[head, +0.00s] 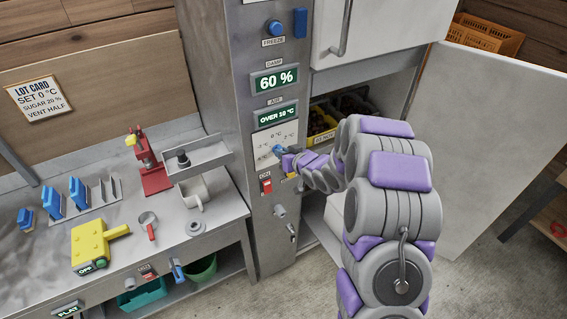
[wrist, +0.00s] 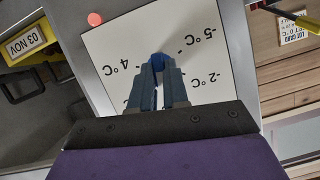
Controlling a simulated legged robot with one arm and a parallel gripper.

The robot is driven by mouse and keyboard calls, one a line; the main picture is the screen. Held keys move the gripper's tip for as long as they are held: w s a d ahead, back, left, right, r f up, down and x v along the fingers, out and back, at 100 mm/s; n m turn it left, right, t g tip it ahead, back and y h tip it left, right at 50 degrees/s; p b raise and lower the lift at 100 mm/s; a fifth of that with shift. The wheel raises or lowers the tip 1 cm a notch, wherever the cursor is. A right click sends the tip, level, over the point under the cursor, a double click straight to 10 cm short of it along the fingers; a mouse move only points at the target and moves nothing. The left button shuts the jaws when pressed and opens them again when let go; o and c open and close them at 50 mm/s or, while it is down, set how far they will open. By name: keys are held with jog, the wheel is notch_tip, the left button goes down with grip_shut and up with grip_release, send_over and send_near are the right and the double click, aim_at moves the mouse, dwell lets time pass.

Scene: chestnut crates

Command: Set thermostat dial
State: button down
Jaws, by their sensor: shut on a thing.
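The thermostat dial is a small blue knob (head: 277,149) on a white plate (head: 264,140) on the grey cabinet column. The lot card (head: 38,98) reads "SET 0 °C, SUGAR 20 %, VENT HALF".
Above the dial are displays reading "60 %" (head: 275,79) and "OVER 10 °C" (head: 276,114). A red switch (head: 266,185) is just below the plate. An open cabinet door (head: 480,120) stands to the right. The left bench holds a yellow device (head: 90,246) and a red stand (head: 150,170).

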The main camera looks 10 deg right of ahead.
jog(key=n+t+h+b, duration=0.1)
jog(key=n+b, duration=0.2)
jog(key=b, duration=0.3)
jog(key=n+h+b, duration=0.2)
jog(key=n+b, duration=0.1)
jog(key=b, duration=0.4)
jog(key=f+n+t+h+b, duration=0.1)
jog(key=n+h+b, duration=0.1)
jog(key=b, duration=0.4)
jog(key=shift+s+a+n+t, duration=0.2)
jog(key=shift+a+n+t, duration=0.1)
jog(key=shift+a+n, duration=0.1)
jog(key=shift+b, duration=0.35)
jog(key=c, duration=1.1)
grip_release()
jog(key=shift+a+r, duration=0.1)
jog(key=shift+a, duration=0.05)
jog(key=shift+r, duration=0.1)
